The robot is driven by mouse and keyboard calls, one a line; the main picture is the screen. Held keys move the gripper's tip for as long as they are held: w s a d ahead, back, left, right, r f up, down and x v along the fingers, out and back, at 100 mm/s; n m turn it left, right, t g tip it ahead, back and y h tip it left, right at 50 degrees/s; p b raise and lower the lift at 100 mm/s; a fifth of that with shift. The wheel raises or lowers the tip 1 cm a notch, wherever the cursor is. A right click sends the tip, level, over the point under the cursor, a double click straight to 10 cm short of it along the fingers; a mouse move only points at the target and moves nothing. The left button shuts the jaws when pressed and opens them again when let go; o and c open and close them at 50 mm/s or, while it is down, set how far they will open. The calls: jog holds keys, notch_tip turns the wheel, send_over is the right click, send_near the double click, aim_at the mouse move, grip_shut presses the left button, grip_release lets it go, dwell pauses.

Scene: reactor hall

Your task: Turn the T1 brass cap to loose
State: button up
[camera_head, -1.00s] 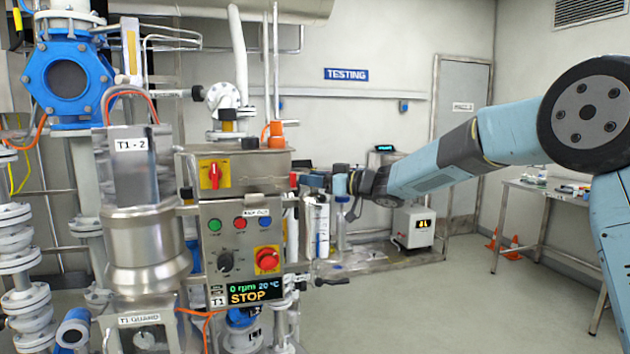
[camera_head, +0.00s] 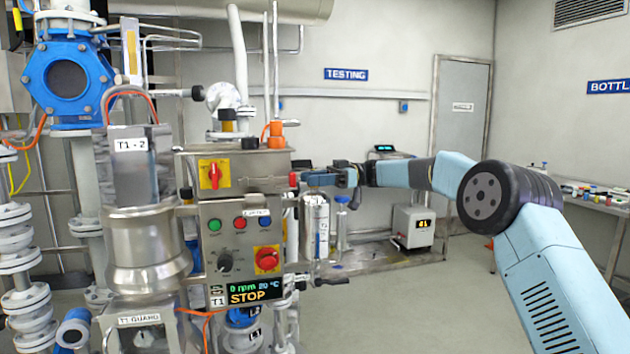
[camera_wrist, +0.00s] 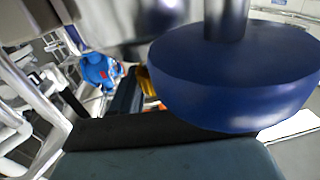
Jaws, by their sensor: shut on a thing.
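My gripper (camera_head: 308,179) is at the right side of the steel T1 control box (camera_head: 212,236), at the level of its upper part. In the wrist view a brass-coloured sliver (camera_wrist: 146,80), which looks like the T1 brass cap, shows beside my dark finger. My gripper is shut on it. A large dark blue round body (camera_wrist: 235,75) fills the upper right of the wrist view and hides most of the cap. I cannot make out the cap in the head view, nor how far it is turned.
The T1 panel display (camera_head: 254,292) reads 0 rpm, 20 °C and STOP. A red emergency button (camera_head: 267,259) and a red rotary switch (camera_head: 214,174) face forward. A steel vessel (camera_head: 146,245) stands left. Open floor lies at the right, before a bench (camera_head: 597,200).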

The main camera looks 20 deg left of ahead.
jog(key=shift+w+n+g+h, duration=0.15)
jog(key=shift+n+g+h, duration=0.9)
jog(key=shift+h, duration=0.25)
jog(key=shift+r+n+g+h, duration=0.15)
jog(key=shift+n+g+h, duration=0.4)
jog(key=shift+n+h, duration=0.35)
jog(key=o, duration=0.9)
jog(key=shift+o, duration=0.2)
